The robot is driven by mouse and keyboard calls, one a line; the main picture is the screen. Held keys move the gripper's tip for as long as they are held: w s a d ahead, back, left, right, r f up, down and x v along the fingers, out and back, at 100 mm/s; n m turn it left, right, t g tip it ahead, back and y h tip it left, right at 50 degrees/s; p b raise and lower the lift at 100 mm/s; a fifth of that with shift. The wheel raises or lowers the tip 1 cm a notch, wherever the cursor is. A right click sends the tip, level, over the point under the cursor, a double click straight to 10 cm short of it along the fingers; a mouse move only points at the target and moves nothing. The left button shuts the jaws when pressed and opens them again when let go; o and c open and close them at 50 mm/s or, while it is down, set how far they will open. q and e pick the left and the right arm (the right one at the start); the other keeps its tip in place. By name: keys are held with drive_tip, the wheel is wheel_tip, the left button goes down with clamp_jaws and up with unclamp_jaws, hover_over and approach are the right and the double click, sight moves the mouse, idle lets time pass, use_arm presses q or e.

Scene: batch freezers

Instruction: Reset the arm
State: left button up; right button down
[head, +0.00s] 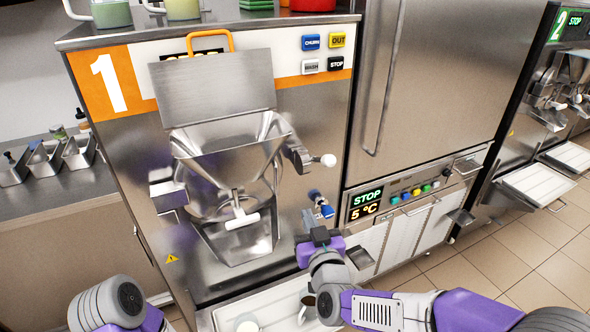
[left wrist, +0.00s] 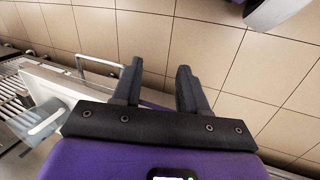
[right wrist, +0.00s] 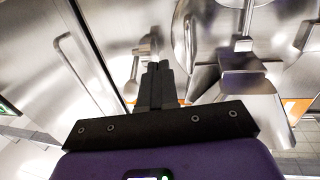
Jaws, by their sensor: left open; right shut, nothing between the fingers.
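My right gripper (head: 320,233) is in front of freezer 1, at the lower right of its steel front. In the right wrist view its two fingers (right wrist: 157,80) are pressed together with nothing between them. My left gripper (left wrist: 155,85) shows in the left wrist view, with its two fingers apart and empty, above the tiled floor. In the head view only part of my left arm (head: 110,303) shows at the bottom left, and the left gripper itself is not visible there.
Freezer 1 (head: 108,145) has a steel hopper with a lid (head: 213,85) and a white-knobbed lever (head: 328,160). A white tray (head: 270,308) lies below it. A control panel (head: 405,195) reads STOP and 5 °C. The tiled floor (head: 500,245) at right is clear.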

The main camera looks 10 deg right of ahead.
drive_tip(key=s+d+f+g+p, duration=0.15)
drive_tip(key=f+g, duration=0.25)
drive_tip(key=f, duration=0.9)
drive_tip(key=s+d+f+g, duration=0.15)
drive_tip(key=f+g, duration=0.25)
drive_tip(key=f, duration=0.9)
drive_tip(key=s+a+f+m+g+p, duration=0.1)
drive_tip(key=s+f+g, duration=0.3)
drive_tip(key=s+f, duration=0.4)
drive_tip(key=s+f+m+g+y, duration=0.1)
drive_tip(key=s+f+m+g, duration=0.2)
drive_tip(key=s+f+g, duration=0.2)
drive_tip(key=s+f, duration=0.3)
drive_tip(key=s, duration=0.4)
drive_tip(key=shift+s+a+f+y+p, duration=0.2)
drive_tip(key=shift+a+y+p, duration=0.1)
drive_tip(key=shift+a+p, duration=0.1)
drive_tip(key=shift+d, duration=0.1)
